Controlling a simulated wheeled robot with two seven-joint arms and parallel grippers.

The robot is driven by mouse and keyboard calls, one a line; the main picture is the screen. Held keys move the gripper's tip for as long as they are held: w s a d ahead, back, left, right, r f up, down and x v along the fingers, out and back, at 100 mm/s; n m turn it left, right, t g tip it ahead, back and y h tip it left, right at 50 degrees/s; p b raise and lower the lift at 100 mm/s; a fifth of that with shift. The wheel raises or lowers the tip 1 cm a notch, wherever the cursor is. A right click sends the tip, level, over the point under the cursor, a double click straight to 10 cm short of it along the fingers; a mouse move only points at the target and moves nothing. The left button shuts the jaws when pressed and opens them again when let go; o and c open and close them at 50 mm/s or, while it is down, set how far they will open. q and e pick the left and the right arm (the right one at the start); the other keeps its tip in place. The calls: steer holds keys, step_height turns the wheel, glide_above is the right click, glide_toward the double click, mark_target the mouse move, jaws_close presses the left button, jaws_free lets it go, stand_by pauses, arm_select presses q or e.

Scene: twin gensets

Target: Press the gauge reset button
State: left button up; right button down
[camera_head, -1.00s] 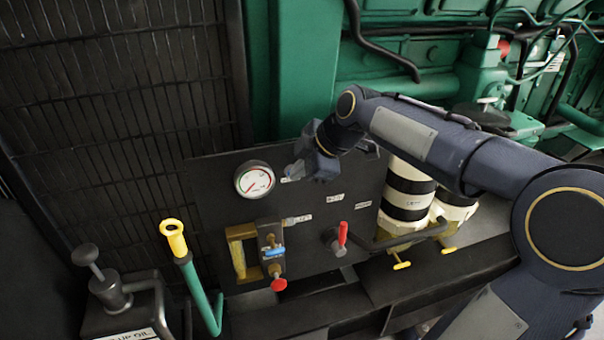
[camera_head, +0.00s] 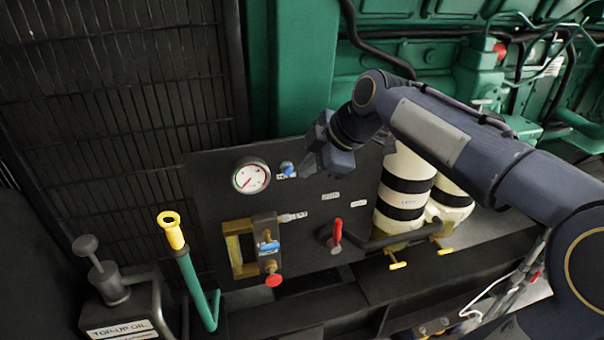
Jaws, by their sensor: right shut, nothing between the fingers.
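A round white pressure gauge (camera_head: 251,175) with a red needle sits on the black panel (camera_head: 215,200). Just right of it is a small blue button (camera_head: 287,168) with a pale label beside it. My right gripper (camera_head: 306,170) is shut and empty, in front of the panel just right of the blue button. A small gap shows between the fingertips and the button in the picture; the depth between them is hard to tell. My left gripper is not in view.
Below the gauge are a brass fitting with a blue-handled valve (camera_head: 269,246) and a red knob (camera_head: 273,281). A red lever (camera_head: 338,231) stands right of them. White filters with black bands (camera_head: 405,185) are at the right. A yellow-topped green pipe (camera_head: 187,262) and an oil can (camera_head: 112,290) stand at the left.

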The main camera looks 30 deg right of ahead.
steer(key=v, duration=0.5)
steer(key=shift+s+r, duration=0.2)
steer(key=shift+s, duration=0.15)
steer(key=s+a+f+m+p, duration=0.1)
steer(key=s+a+f+m, duration=0.2)
steer(key=s+f+m, duration=0.2)
steer(key=s+a+f+m, duration=0.3)
steer(key=s+f+m, duration=0.2)
steer(key=s+f, duration=0.1)
steer(key=s+a+f+m+g+p, duration=0.1)
steer(key=s+a+f+m, duration=0.2)
steer(key=s+f+m, duration=0.2)
steer(key=s+f, duration=0.1)
steer(key=s, duration=0.1)
steer(key=shift+s+a+m+y+p, duration=0.2)
steer(key=shift+s+m+y+p, duration=0.1)
steer(key=shift+m, duration=0.1)
